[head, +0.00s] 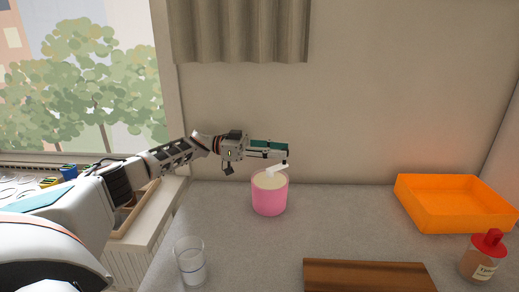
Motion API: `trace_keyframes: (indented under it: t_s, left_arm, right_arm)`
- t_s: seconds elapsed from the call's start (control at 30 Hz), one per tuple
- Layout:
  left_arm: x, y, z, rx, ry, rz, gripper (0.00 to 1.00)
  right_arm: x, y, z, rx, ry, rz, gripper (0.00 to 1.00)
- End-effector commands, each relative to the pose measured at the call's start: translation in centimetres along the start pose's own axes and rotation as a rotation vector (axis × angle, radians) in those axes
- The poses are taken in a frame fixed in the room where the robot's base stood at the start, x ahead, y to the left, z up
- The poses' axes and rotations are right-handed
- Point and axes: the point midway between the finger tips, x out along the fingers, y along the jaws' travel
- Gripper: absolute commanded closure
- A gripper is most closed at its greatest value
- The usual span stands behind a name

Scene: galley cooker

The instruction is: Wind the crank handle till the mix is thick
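A pink pot (269,197) stands on the grey counter near the back wall. A pale cream mix (266,181) shows at its top. A white crank handle (278,169) slants up to the right from the pot's top. My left gripper (286,157) reaches in from the left, just above the pot, with its fingertips close over the handle's upper end. Whether the fingers touch or grip the handle is too small to tell. My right gripper is not in view.
A clear glass (190,262) with some liquid stands at the front left. A brown wooden board (367,277) lies at the front edge. An orange tray (445,219) and a red-capped bottle (480,263) are on the right. The counter right of the pot is clear.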

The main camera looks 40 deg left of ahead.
Motion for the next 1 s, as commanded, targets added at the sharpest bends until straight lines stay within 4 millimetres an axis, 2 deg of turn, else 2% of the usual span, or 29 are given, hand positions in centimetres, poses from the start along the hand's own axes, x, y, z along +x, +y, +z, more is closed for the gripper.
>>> trace_keyframes:
  t_s: [0.03, 0.2, 0.43, 0.63, 1.0]
  left_arm:
    - [-1.2, -0.1, 0.0, -0.002, -0.002, -0.005, 0.66]
    - [-4.7, -0.1, 0.1, -0.001, -0.002, -0.004, 0.66]
    - [-8.4, -0.1, 0.0, 0.000, -0.002, -0.003, 0.66]
    - [-9.6, 0.0, 0.0, 0.000, -0.001, -0.001, 0.66]
    - [-9.7, 0.0, 0.0, 0.000, -0.001, 0.000, 0.66]
  right_arm:
    - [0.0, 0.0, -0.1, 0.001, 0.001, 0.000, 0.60]
    - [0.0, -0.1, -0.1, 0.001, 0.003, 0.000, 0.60]
    - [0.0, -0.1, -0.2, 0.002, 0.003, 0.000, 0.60]
    - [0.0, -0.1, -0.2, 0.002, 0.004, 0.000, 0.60]
    - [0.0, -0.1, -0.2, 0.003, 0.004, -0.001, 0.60]
